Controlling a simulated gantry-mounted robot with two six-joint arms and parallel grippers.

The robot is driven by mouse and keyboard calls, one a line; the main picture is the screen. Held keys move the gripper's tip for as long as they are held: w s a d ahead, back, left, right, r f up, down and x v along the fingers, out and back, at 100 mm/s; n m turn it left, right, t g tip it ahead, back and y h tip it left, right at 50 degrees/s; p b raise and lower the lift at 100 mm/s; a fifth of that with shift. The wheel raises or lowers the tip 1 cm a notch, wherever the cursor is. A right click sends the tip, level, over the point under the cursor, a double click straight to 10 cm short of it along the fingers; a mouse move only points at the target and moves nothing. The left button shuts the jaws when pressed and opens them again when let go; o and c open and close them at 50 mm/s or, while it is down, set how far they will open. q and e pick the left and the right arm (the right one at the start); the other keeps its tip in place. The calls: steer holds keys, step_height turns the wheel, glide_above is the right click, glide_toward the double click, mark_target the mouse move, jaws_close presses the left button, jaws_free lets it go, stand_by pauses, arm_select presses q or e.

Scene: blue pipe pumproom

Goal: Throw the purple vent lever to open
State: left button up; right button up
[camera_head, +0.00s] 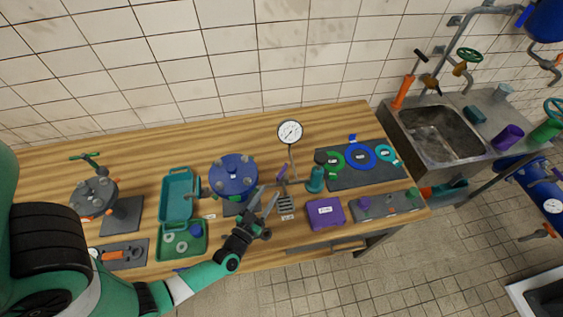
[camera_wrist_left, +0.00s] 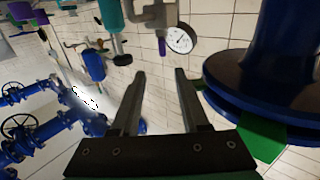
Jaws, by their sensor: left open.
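The purple vent lever (camera_head: 281,172) is a small handle on a grey pipe fitting below the pressure gauge (camera_head: 290,133) on the wooden bench. In the left wrist view the purple lever (camera_wrist_left: 161,46) hangs beside the gauge (camera_wrist_left: 180,39), beyond the fingertips. My left gripper (camera_head: 266,195) is open, just in front of the lever and to the right of the blue flanged vessel (camera_head: 232,174). Its two spread fingers also show in the left wrist view (camera_wrist_left: 160,78), with nothing between them. They look apart from the lever. My right gripper is not seen.
The blue vessel's flange (camera_wrist_left: 260,95) is close to the right finger. A teal bottle-shaped thing (camera_head: 316,180) stands right of the lever. A purple box (camera_head: 325,212), a green tray (camera_head: 182,243) and a dark mat (camera_head: 345,178) with rings lie around. Open bench lies behind the vessel.

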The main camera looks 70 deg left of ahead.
mark_target(282, 170)
arm_select(q)
steer(key=b+x, duration=0.1)
steer(key=x, duration=0.2)
steer(key=b+x, duration=0.1)
steer(key=x, duration=0.3)
steer(key=b+x, duration=0.1)
steer(key=x, duration=0.3)
steer(key=shift+s+a+f, duration=0.1)
steer(key=shift+a+f, duration=0.2)
steer(key=shift+f, duration=0.1)
steer(key=shift+c, duration=0.2)
jaws_close()
